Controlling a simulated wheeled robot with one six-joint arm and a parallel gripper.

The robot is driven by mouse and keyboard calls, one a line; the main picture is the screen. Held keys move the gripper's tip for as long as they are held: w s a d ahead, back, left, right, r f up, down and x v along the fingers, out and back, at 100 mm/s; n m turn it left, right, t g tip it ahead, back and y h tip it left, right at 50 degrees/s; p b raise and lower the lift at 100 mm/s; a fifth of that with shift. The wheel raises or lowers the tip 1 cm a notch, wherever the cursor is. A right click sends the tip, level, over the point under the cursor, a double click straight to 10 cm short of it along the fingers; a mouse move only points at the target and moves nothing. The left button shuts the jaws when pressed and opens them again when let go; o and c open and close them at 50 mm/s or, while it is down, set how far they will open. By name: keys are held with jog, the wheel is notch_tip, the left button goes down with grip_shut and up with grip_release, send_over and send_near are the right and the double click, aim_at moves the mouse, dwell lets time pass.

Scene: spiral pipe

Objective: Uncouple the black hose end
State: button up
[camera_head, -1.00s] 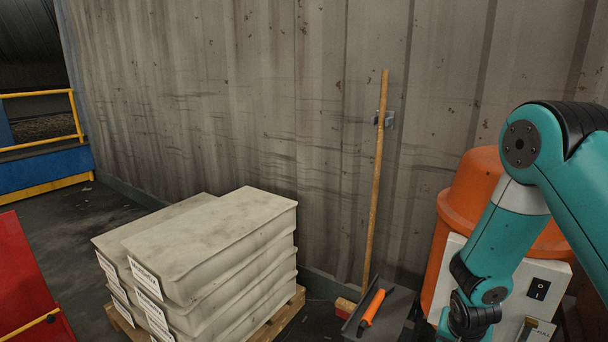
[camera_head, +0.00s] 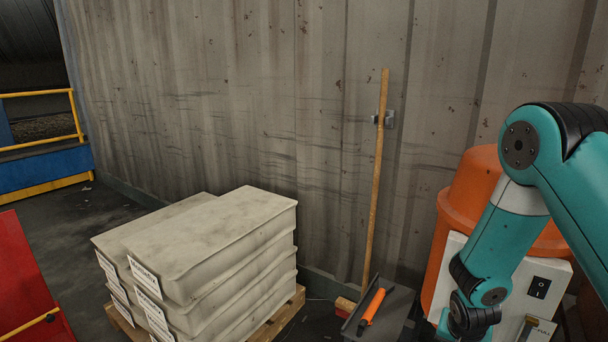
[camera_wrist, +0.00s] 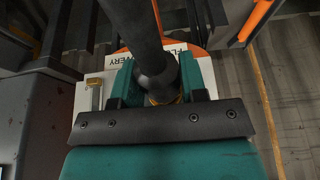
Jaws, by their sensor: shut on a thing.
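In the wrist view the black hose end (camera_wrist: 153,62) comes down from the top of the picture into my gripper (camera_wrist: 158,88). My gripper's teal fingers stand on both sides of the hose end and are shut on it. A small yellowish ring shows at the lower edge of the hose end, partly hidden by the dark plate of my gripper. Behind it is a white panel (camera_wrist: 88,68) with lettering, partly covered. In the head view the gripper and the hose end are below the picture; only my arm shows at the right.
An orange machine (camera_head: 463,205) with a white switch panel (camera_head: 545,280) stands behind my arm. A wooden-handled broom (camera_head: 375,190) leans on the wall beside a dustpan (camera_head: 392,310).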

jog(key=shift+s+a, duration=0.75)
jog(key=shift+s, duration=0.35)
jog(key=shift+s+a, duration=0.7)
jog(key=shift+s, duration=0.35)
